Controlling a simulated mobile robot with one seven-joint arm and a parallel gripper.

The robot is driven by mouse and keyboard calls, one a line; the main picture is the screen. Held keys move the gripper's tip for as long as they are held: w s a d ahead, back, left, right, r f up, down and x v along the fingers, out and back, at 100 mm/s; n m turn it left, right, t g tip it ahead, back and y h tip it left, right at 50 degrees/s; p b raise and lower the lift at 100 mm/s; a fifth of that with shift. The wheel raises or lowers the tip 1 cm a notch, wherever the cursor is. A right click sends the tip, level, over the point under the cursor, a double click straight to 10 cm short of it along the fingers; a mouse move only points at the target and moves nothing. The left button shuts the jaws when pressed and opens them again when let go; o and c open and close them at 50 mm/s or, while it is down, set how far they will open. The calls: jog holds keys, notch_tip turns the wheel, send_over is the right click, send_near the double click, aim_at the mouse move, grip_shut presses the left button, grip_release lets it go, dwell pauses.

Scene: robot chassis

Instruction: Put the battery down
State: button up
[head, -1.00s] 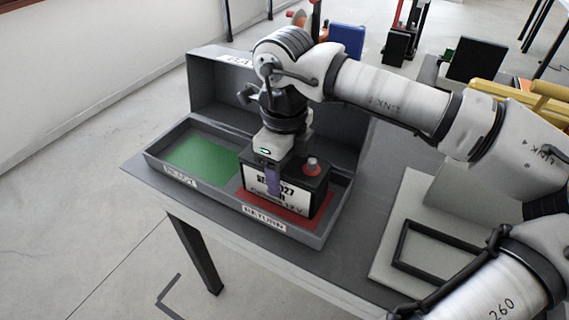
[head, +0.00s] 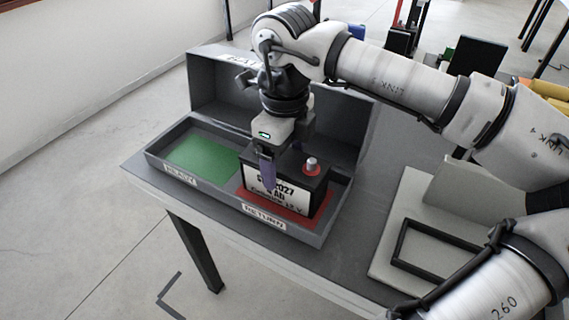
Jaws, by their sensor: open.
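The battery (head: 284,191) is a black box with a white label and a red-ringed terminal on top. It stands upright on the red area (head: 327,208) of the grey two-part tray (head: 312,238), in the compartment labelled RETURN. My gripper (head: 277,166) is open, pointing down at the top left of the battery. One purple finger shows in front of the battery's label side; the other finger is hidden. I cannot tell whether the fingers still touch it.
The green compartment (head: 201,160), labelled READY, is empty. The tray's tall back panel (head: 215,90) rises behind. A pale board with a black frame (head: 432,250) lies to the right on the grey table (head: 330,277).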

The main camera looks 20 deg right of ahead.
aim_at(285, 159)
notch_tip(285, 159, up, 9)
jog(key=shift+r, duration=0.2)
jog(key=shift+r+p, duration=0.1)
jog(key=shift+p, duration=0.25)
